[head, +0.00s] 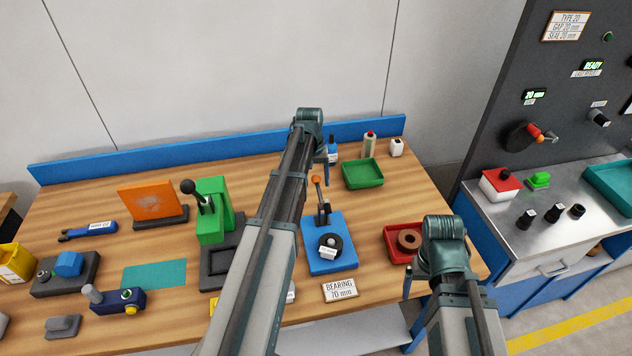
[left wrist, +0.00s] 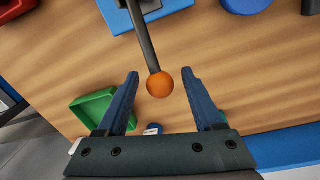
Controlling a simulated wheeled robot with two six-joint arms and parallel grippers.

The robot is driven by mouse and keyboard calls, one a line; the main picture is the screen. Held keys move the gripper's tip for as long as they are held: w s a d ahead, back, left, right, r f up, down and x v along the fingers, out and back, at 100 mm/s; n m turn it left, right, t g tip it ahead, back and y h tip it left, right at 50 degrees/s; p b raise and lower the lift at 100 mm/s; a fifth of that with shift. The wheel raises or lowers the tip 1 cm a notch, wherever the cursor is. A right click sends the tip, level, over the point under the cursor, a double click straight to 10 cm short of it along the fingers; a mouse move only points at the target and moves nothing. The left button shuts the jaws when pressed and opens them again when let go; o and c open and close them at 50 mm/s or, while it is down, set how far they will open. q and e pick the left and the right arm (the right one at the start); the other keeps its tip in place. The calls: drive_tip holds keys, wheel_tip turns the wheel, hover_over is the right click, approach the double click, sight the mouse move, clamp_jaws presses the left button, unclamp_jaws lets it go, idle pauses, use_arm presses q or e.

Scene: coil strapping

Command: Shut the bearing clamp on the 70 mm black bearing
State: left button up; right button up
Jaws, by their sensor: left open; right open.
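The bearing clamp has a blue base (head: 318,264) and a lever that stands up, topped by an orange knob (head: 316,180). A black ring-shaped bearing (head: 337,240) lies on the base with a small white label on it. A card reading "BEARING 70 mm" lies in front. My left gripper (head: 324,172) is above and behind the lever. In the left wrist view, the orange knob (left wrist: 160,84) sits between the open fingers of my left gripper (left wrist: 160,76), apart from both. My right gripper (head: 407,287) is at the table's front right, mostly hidden by its own arm.
A red tray (head: 391,254) with a brown ring is right of the clamp. A green tray (head: 362,174) and bottles stand behind it. A green press (head: 212,212) is to the left, partly behind my left arm. A control panel stands at the right.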

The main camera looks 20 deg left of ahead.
use_arm(q)
clamp_jaws()
idle(1.3)
